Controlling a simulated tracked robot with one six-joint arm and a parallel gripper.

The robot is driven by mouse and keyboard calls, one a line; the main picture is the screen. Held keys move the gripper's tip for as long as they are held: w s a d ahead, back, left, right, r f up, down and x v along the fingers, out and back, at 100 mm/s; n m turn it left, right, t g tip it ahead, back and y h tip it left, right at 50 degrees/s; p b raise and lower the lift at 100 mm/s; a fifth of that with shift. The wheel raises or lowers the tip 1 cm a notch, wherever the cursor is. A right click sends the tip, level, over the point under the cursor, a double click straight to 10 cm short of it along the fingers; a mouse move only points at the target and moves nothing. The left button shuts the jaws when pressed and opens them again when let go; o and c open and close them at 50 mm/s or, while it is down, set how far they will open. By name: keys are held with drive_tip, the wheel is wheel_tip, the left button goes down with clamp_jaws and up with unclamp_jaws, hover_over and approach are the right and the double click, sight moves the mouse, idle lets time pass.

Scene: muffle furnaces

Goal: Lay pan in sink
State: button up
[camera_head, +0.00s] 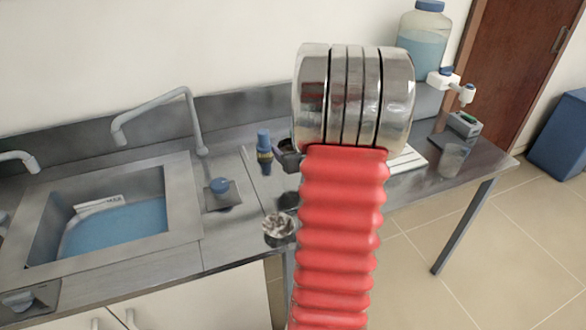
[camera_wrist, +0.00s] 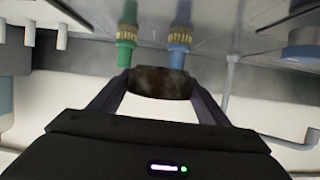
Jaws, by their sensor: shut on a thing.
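My gripper (camera_wrist: 161,86) is shut on a dark brown, mottled thing, which I take to be the pan (camera_wrist: 160,78); only its side shows between the fingertips in the wrist view. In the head view my red arm and metal wrist hide most of the gripper, and I cannot make out the pan clearly. The sink (camera_head: 180,225) is set into the grey counter at the left, with blue at its bottom and a pale rectangular patch inside. My gripper is to the right of the sink, apart from it.
A tall grey faucet (camera_head: 160,104) arches behind the sink. A blue tap (camera_head: 264,151) and a small round dish (camera_head: 278,230) stand on the counter right of it. A water bottle (camera_head: 423,45) and a glass beaker (camera_head: 452,160) are at the right. Green (camera_wrist: 126,35) and blue taps show close beyond the pan.

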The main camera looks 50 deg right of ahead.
drive_tip(key=shift+f, duration=2.7)
drive_tip(key=shift+f, duration=0.1)
drive_tip(key=shift+f, duration=1.95)
